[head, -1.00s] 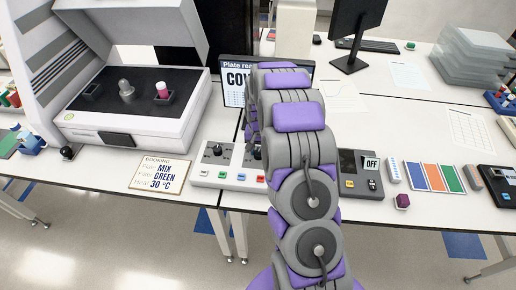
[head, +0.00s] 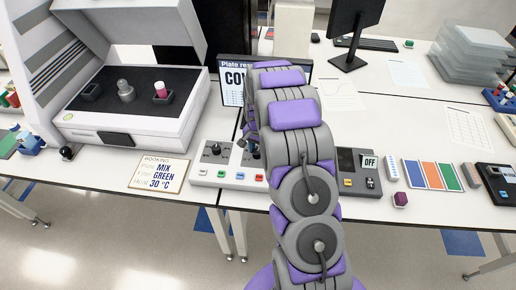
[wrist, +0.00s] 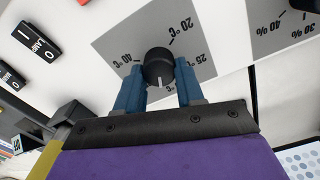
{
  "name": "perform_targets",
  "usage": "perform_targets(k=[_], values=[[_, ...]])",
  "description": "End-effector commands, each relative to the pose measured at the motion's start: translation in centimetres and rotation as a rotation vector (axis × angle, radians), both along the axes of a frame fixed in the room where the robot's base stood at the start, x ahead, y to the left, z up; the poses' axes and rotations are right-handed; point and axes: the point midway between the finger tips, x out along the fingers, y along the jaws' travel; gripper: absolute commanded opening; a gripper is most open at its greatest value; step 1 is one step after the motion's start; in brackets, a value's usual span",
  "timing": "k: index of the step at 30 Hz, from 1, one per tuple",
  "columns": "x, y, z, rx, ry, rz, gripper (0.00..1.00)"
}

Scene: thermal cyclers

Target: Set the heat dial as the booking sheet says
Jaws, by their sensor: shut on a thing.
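The booking sheet (head: 158,174) lies at the table's front edge in the head view and reads Plate MIX, Filter GREEN, Heat 30 °C. In the wrist view the black heat dial (wrist: 158,62) stands on a grey scale plate (wrist: 115,42), with 20 °C, 25 and 40 °C marks legible around it. My gripper (wrist: 158,84) has its blue fingers on either side of the dial, shut on it. A pale line shows on the dial's side facing my gripper. The scale part behind the fingers is hidden. In the head view my arm hides the dial.
The white control panel (head: 210,179) has knobs and coloured buttons. A lamp switch (wrist: 38,40) and a percent scale (wrist: 283,30) flank the dial plate in the wrist view. A screen (head: 232,96) stands behind; a large grey-white machine (head: 160,137) is left.

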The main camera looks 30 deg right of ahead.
Motion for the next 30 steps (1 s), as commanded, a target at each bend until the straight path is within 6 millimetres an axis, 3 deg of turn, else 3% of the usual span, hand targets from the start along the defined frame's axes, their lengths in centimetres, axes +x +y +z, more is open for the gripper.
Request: perform_targets(k=[2,3,10,20,25,30], values=[[-0.4,0.2,-0.3,0.005,0.014,0.001,0.07],[-0.4,0.2,-0.3,0.005,0.014,0.001,0.4],[-0.1,0.0,-0.2,0.003,0.007,0.002,0.62],[0.1,-0.1,0.3,0.002,0.002,0.002,0.63],[0.1,-0.1,2.6,0.002,0.002,0.002,0.63],[0.2,-0.1,6.5,0.0,-0.002,0.002,0.63]])
